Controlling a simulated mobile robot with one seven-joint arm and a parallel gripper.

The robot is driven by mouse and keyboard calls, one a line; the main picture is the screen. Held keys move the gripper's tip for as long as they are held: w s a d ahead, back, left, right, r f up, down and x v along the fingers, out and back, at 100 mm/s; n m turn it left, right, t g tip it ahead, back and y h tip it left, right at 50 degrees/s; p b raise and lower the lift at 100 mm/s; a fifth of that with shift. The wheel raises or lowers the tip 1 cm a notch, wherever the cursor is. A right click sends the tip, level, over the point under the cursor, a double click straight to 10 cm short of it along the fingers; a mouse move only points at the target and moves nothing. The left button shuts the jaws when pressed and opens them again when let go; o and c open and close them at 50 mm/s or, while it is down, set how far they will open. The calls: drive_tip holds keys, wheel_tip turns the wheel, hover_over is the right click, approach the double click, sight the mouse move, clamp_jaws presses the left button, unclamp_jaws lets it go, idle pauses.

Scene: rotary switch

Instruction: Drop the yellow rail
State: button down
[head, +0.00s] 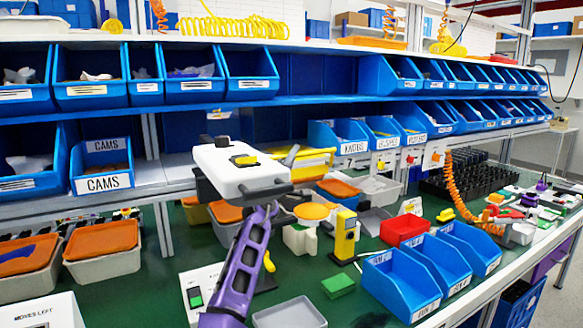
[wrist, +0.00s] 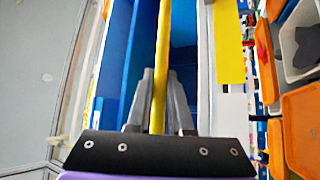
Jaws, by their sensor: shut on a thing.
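My gripper (head: 290,158) is held up in front of the shelf racks, near the middle of the head view. It is shut on the yellow rail (head: 316,154), which sticks out to the right from behind my white wrist housing. In the wrist view the yellow rail (wrist: 162,55) runs as a long thin bar from the top edge down between the two grey fingers of my gripper (wrist: 160,103). The wrist housing hides part of the grip in the head view.
Blue labelled bins (head: 346,137) line the shelf behind my gripper. Below, the green bench holds a yellow post-like device (head: 345,236), a green block (head: 338,285), a red bin (head: 403,229), blue bins (head: 400,284) and a grey tray (head: 290,315). An orange coiled hose (head: 462,190) hangs at the right.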

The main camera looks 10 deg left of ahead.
drive_tip(key=shift+s+d+f+m+g+h, duration=0.35)
drive_tip(key=shift+s+f+m+g+h, duration=0.15)
drive_tip(key=shift+m+h, duration=2.15)
drive_tip(key=shift+s+d+f+m+g+h, duration=0.35)
drive_tip(key=shift+s+m+h, duration=0.25)
drive_tip(key=shift+m+h, duration=2.05)
drive_tip(key=shift+s+d+f+m+g+h, duration=0.45)
drive_tip(key=shift+m+h, duration=1.25)
drive_tip(key=shift+m, duration=1.9)
drive_tip(key=shift+s, duration=0.1)
drive_tip(key=c, duration=0.8)
unclamp_jaws()
drive_tip(key=shift+c, duration=0.2)
